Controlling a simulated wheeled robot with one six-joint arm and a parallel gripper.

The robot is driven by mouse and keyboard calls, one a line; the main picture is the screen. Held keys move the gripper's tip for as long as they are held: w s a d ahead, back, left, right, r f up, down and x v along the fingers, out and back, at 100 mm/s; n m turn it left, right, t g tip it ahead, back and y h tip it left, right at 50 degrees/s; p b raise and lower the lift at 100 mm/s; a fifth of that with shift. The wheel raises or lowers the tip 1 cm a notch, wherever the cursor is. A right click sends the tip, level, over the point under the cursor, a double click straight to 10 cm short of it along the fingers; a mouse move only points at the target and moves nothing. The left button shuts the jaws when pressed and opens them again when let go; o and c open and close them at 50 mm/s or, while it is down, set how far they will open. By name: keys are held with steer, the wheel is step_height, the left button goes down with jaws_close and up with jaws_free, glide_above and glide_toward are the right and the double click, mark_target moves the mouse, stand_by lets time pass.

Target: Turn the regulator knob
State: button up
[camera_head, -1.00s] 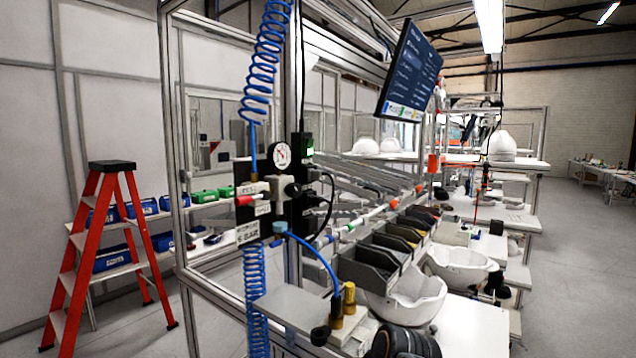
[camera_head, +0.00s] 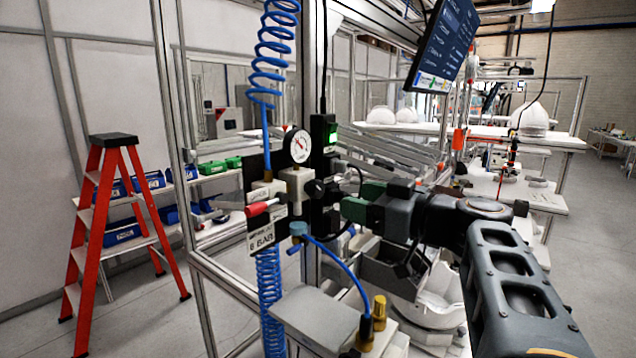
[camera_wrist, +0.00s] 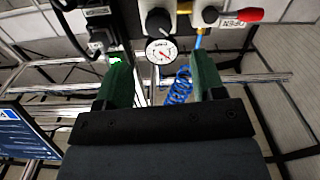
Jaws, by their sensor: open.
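The regulator knob (camera_head: 315,188) is a black round knob on the grey regulator body, just below and right of the round white pressure gauge (camera_head: 300,146). My gripper (camera_head: 356,200) has green fingers and points left at the knob, with a short gap between them. In the wrist view the knob (camera_wrist: 158,21) shows at top centre, beyond the open fingers, with the gauge (camera_wrist: 161,51) just below it. My gripper (camera_wrist: 161,64) is open and empty between its two green fingers.
A red-handled valve (camera_head: 262,207) sits left of the regulator. A blue coiled hose (camera_head: 269,300) hangs below it, and a blue tube (camera_head: 340,265) runs to brass fittings. A monitor (camera_head: 443,45) hangs at upper right. A red stepladder (camera_head: 105,225) stands at left.

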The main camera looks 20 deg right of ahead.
mark_target(320, 191)
steer(key=p+x, duration=0.3)
steer(key=x, duration=0.6)
steer(key=shift+w, duration=0.15)
steer(key=c, duration=0.9)
steer(key=shift+f, duration=0.15)
